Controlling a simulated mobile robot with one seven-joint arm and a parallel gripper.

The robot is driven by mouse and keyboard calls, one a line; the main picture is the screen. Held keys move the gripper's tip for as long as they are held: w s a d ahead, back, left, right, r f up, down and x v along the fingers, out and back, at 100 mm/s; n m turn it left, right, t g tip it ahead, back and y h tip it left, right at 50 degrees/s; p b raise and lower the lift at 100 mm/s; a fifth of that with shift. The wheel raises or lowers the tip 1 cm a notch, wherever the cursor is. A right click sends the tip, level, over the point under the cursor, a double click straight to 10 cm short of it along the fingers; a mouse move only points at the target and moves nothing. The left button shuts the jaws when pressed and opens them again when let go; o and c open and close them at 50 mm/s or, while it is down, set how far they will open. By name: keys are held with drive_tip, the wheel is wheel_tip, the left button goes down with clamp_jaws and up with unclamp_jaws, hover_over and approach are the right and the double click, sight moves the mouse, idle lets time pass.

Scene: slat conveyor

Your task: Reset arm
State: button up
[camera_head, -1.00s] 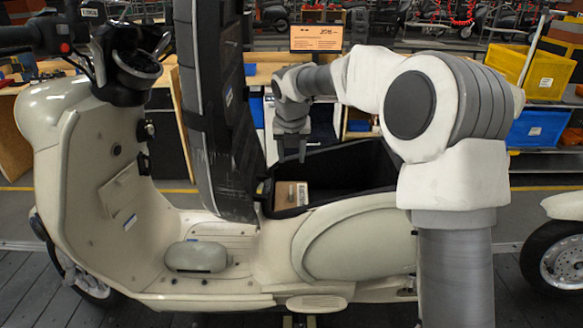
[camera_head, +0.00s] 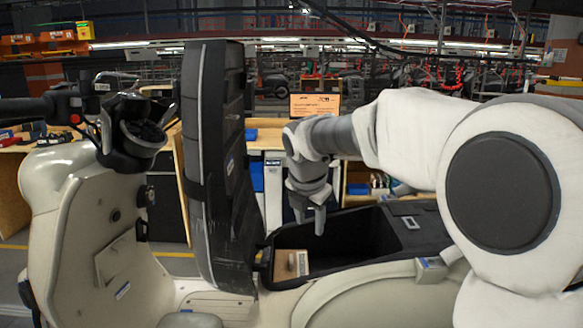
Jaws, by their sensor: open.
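My gripper (camera_head: 309,218) hangs fingers down above the open storage bin (camera_head: 405,225) of a cream scooter (camera_head: 85,225). Its fingers are apart and I see nothing between them. A small cardboard box (camera_head: 291,263) with a white label lies inside the bin at its front end, below and slightly left of my gripper. My gripper appears apart from the box. My white and grey arm reaches in from the right and hides part of the scooter's rear.
The scooter's raised black seat (camera_head: 213,165) stands upright just left of my gripper. A wooden workbench with an orange sign (camera_head: 315,106) is behind. Racks and other scooters fill the background.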

drive_tip(key=s+d+m, duration=0.3)
drive_tip(key=s+m, duration=0.6)
drive_tip(key=s, duration=0.1)
drive_tip(key=s+d+m, duration=0.3)
drive_tip(key=s+m, duration=0.6)
drive_tip(key=m, duration=0.1)
drive_tip(key=s+d+f+m, duration=0.1)
drive_tip(key=s+d+m, duration=0.3)
drive_tip(key=s+m, duration=0.5)
drive_tip(key=shift+s+t+y, duration=0.4)
drive_tip(key=shift+s, duration=0.45)
